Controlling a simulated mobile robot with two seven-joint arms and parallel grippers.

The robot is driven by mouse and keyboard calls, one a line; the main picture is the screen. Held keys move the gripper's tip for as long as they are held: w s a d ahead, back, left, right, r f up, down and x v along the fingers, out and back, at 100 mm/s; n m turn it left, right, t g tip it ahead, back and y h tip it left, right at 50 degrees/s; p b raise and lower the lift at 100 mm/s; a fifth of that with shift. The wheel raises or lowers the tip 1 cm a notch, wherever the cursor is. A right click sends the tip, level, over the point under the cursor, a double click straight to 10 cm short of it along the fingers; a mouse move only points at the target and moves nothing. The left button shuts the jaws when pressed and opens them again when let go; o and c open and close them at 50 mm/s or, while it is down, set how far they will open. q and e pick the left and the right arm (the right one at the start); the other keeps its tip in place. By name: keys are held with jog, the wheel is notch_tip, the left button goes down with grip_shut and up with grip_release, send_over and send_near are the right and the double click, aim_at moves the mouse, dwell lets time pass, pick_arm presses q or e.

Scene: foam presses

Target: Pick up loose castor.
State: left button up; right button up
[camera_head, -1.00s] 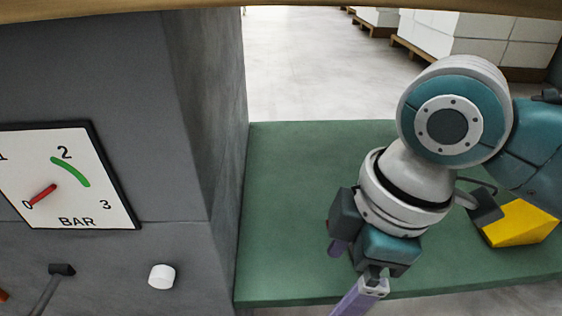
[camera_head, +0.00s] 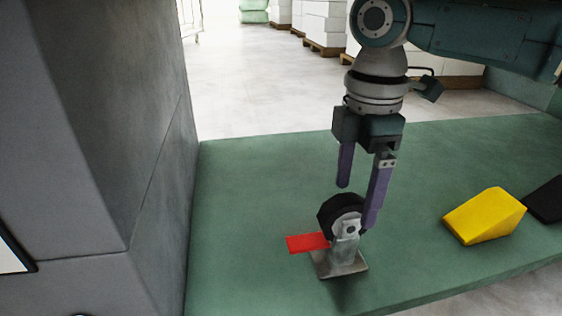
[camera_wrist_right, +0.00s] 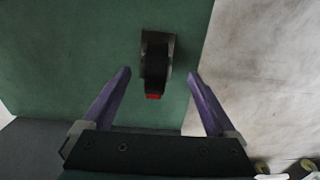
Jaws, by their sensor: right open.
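The loose castor (camera_head: 343,232) stands on the green surface in the head view, with a black wheel on top, a grey metal fork and plate below, and a red tab (camera_head: 305,243) sticking out to the left. My right gripper (camera_head: 357,204) is open above and close to the castor, pointing down. One purple finger overlaps the wheel's right edge in the picture; I cannot tell if they touch. In the right wrist view the castor (camera_wrist_right: 156,60) lies ahead of and between the open fingers (camera_wrist_right: 160,75). My left gripper is not in view.
The green surface (camera_head: 250,200) is clear around the castor. A yellow wedge (camera_head: 484,216) and a black wedge (camera_head: 546,200) lie to its right. A grey press wall (camera_head: 110,120) rises on the left. White stacked boxes (camera_head: 323,22) stand on pallets behind.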

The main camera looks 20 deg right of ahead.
aim_at(350, 199)
jog(key=shift+d+f, duration=0.15)
jog(key=shift+d, duration=0.55)
jog(key=f, duration=0.1)
jog(key=a+b, duration=0.1)
jog(key=f+b, duration=0.1)
jog(key=shift+w+a+f, duration=0.25)
jog(key=shift+a+f, duration=0.1)
jog(key=shift+a, duration=0.05)
notch_tip(350, 199, down, 4)
jog(key=b, duration=0.4)
jog(key=shift+w+d+f, duration=0.1)
jog(key=shift+f, duration=0.1)
jog(key=shift+a, duration=0.2)
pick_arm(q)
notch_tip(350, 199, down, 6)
pick_arm(e)
jog(key=shift+d, duration=0.1)
grip_shut()
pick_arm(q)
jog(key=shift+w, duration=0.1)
pick_arm(e)
jog(key=shift+r, duration=0.1)
